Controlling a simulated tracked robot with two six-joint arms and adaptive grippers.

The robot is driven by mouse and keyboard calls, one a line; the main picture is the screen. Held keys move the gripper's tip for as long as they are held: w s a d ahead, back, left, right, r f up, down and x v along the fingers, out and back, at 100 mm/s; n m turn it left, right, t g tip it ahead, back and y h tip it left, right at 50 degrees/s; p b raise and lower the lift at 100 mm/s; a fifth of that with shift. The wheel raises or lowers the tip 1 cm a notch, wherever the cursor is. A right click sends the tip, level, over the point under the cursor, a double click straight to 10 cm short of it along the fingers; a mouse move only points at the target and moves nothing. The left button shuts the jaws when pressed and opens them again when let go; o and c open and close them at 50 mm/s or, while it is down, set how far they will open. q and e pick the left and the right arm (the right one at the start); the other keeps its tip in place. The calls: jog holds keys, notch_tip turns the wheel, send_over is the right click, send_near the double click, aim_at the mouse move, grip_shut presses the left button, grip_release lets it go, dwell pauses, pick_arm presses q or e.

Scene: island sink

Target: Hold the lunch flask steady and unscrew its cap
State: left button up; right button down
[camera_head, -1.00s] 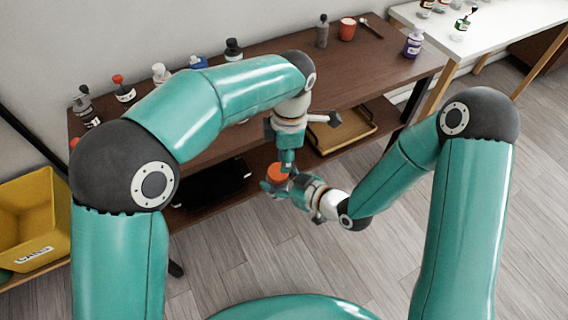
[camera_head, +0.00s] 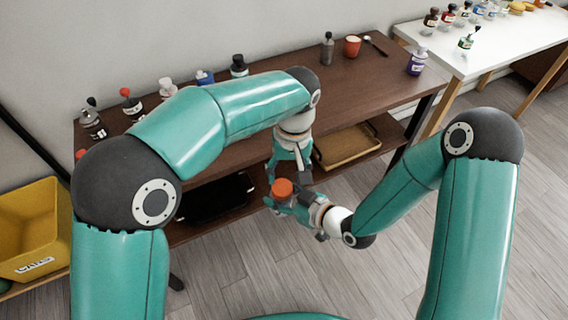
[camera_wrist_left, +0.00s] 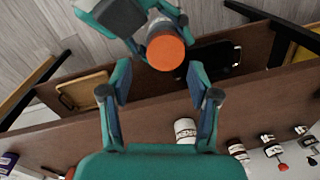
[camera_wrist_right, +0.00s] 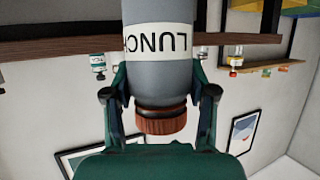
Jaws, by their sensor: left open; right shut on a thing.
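The lunch flask (camera_wrist_right: 160,70) is a grey cylinder with a white band lettered "LUNC". Its orange-brown ribbed cap (camera_wrist_right: 162,123) sits on its end; the cap also shows in the head view (camera_head: 282,187) and in the left wrist view (camera_wrist_left: 166,52). My right gripper (camera_wrist_right: 160,95) is shut on the flask body, with one finger on each side. The flask is held in the air in front of the dark table. My left gripper (camera_wrist_left: 160,95) is open and empty. Its fingers point toward the cap and stand apart from it.
The brown table (camera_head: 290,100) behind carries several small bottles along its back edge and an orange cup (camera_head: 352,46). Its lower shelf holds a wooden tray (camera_head: 346,146) and a black tray (camera_head: 215,200). A yellow bin (camera_head: 35,225) stands left. The floor at right is clear.

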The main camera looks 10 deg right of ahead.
aim_at(282, 187)
pick_arm(q)
jog(key=m, duration=0.7)
jog(key=shift+r, duration=0.15)
jog(key=m, duration=0.4)
jog(key=shift+a+r, duration=0.15)
jog(key=m, duration=0.7)
jog(key=shift+a+r+t, duration=0.15)
jog(key=shift+r+t, duration=0.15)
jog(key=shift+r, duration=0.1)
jog(key=shift+r+m, duration=0.15)
jog(key=shift+m, duration=0.35)
jog(key=shift+r, duration=0.3)
jog(key=shift+w+a+f, duration=0.1)
jog(key=shift+a+f, duration=0.05)
jog(key=shift+f, duration=1.75)
jog(key=shift+w+a+f, duration=0.1)
jog(key=shift+f, duration=1.75)
jog(key=shift+s, duration=0.1)
